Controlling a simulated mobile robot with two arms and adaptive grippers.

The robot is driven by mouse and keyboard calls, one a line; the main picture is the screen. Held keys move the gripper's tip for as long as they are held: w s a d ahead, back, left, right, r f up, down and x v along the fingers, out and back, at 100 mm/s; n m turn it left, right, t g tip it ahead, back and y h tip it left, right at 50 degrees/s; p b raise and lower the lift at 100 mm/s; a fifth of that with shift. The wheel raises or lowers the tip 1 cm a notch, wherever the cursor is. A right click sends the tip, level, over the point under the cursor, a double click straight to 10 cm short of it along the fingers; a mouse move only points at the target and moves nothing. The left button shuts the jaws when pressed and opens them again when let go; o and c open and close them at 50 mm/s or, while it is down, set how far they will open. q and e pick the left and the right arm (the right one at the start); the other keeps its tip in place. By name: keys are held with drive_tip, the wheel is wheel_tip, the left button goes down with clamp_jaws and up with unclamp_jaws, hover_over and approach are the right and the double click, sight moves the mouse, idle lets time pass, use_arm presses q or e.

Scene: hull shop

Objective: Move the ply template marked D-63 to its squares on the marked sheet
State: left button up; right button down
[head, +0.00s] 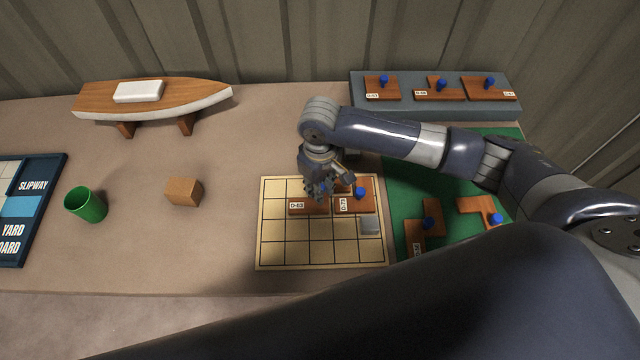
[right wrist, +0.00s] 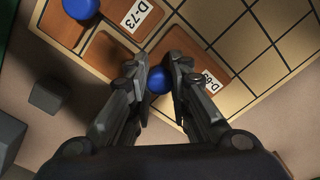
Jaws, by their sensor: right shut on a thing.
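The brown ply template marked D-63 (head: 312,209) is over the upper middle squares of the marked sheet (head: 280,252). In the right wrist view, its label side (right wrist: 222,95) shows beside my fingers. My right gripper (head: 322,194) is shut on its blue knob (right wrist: 158,80), seen between the fingertips. I cannot tell whether the template touches the sheet or is slightly above it. The template marked D-73 (head: 345,205), with its own blue knob, lies on the sheet close to its right. My left gripper is not in view.
Templates lie on the green mat (head: 400,210) and the grey rack (head: 410,105). A wooden block (head: 183,191), green cup (head: 86,205), boat model (head: 150,98) and dark board (head: 22,215) stand left. The sheet's lower squares are clear.

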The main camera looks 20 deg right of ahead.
drive_tip(key=shift+f, duration=0.1)
drive_tip(key=c, duration=1.5)
unclamp_jaws()
drive_tip(key=shift+o, duration=0.2)
wheel_tip(320, 180, up, 12)
drive_tip(key=b, duration=0.1)
